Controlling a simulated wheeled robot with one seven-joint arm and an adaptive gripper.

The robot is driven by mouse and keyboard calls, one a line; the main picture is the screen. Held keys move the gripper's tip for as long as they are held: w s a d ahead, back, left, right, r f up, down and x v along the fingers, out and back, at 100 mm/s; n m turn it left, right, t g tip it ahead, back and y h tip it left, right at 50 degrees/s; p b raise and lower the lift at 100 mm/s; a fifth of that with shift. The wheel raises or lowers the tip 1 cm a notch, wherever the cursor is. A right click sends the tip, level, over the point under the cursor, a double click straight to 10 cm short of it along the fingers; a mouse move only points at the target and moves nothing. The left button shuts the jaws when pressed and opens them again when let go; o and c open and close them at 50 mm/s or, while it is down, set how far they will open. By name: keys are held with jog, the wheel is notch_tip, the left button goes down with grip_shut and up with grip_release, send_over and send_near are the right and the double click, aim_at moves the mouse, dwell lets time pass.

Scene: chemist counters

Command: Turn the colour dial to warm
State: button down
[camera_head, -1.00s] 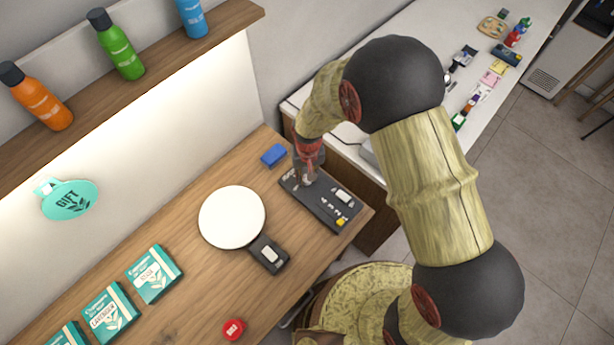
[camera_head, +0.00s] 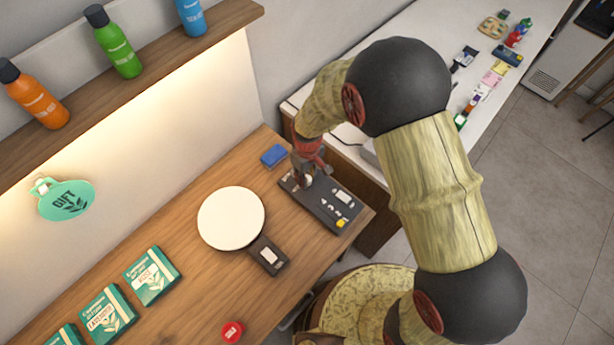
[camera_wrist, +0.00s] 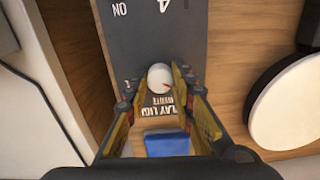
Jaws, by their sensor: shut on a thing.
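The dark control panel (camera_head: 322,206) lies on the wooden counter in the head view, with white and yellow controls on its near part. In the wrist view the panel (camera_wrist: 118,45) shows the letters ON and lettering that is partly hidden. A pale round dial (camera_wrist: 159,77) with a red mark sits between my fingers. My gripper (camera_wrist: 156,84) is shut on this dial from both sides. In the head view my gripper (camera_head: 304,178) is over the panel's far end, and the dial is hidden there.
A blue block (camera_head: 274,155) lies just beyond the panel. A round white disc with a dark handle (camera_head: 231,218) lies to its left. A red item (camera_head: 232,331) and teal boxes (camera_head: 150,275) are nearer. Bottles stand on the shelf (camera_head: 150,62) above the lit wall.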

dwell(0.3)
jog(key=c, duration=1.6)
grip_release()
jog(key=shift+o, duration=0.6)
notch_tip(320, 180, up, 12)
jog(key=shift+w, duration=0.1)
